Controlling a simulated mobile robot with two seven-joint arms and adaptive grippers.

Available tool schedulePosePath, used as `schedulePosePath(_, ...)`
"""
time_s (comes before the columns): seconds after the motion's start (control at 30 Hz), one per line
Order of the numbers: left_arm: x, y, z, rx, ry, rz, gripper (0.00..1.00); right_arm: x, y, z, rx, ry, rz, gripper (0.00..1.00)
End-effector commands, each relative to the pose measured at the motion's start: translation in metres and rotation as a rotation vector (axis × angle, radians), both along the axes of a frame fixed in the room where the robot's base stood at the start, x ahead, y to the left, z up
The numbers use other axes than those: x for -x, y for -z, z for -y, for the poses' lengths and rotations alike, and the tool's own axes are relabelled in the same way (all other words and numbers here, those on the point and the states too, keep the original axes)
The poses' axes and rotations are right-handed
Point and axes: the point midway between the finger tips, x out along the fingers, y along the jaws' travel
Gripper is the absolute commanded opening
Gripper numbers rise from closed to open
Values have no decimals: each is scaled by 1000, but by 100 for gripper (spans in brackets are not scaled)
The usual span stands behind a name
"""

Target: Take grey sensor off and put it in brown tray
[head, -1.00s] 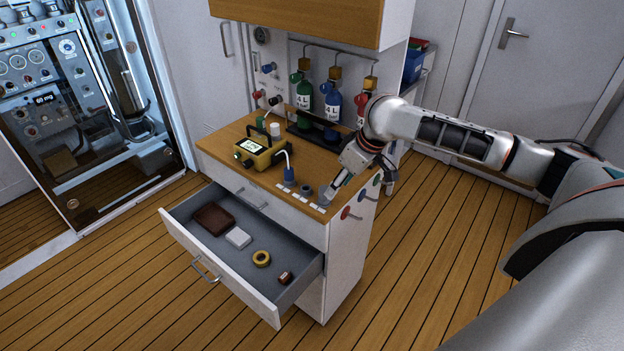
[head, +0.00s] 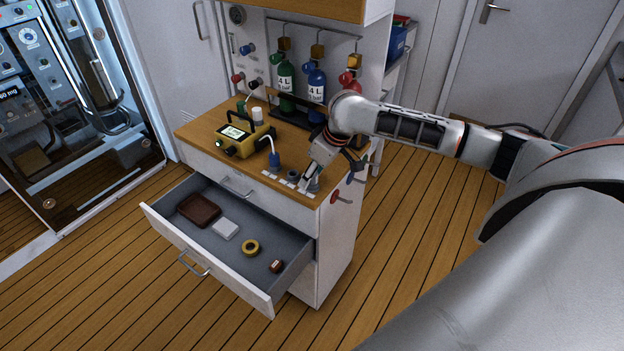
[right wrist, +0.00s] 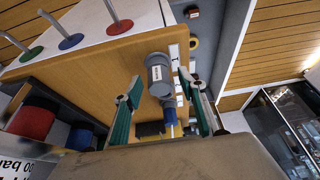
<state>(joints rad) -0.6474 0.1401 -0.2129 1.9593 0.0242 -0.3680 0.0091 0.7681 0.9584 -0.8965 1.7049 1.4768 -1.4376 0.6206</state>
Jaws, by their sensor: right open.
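The grey sensor (right wrist: 160,76) is a short round body with a pale label. It stands on the wooden cabinet top (head: 222,118), near the front right corner. My right gripper (head: 309,180) points down over that corner. In the right wrist view, its two green-lined fingers (right wrist: 160,84) are open on either side of the sensor; I cannot tell whether they touch it. In the head view the gripper partly covers that spot. The brown tray (head: 199,210) lies in the far left part of the open drawer (head: 222,264). My left gripper is not in view.
A blue sensor (head: 274,160) stands left of the gripper, beside a yellow meter (head: 242,138). Gas bottles (head: 286,82) stand behind. The drawer also holds a white block (head: 225,229), a yellow ring (head: 250,247) and a small brown item (head: 276,266).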

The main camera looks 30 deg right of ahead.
Motion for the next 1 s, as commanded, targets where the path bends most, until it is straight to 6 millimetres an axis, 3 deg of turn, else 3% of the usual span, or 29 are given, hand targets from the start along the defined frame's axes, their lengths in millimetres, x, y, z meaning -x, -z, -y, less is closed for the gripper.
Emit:
schedulePosePath(0.17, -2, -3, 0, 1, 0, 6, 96, -1, 0, 0, 0, 0, 1, 41)
schedulePosePath(0.33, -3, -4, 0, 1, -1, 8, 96, 0, -1, 0, 0, 0, 1, 3)
schedulePosePath(0.77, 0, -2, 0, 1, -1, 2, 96, -1, -5, 1, 1, 1, 3, 3)
schedulePosePath(1.0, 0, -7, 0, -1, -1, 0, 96, -2, -33, 1, 2, 1, 6, 3)
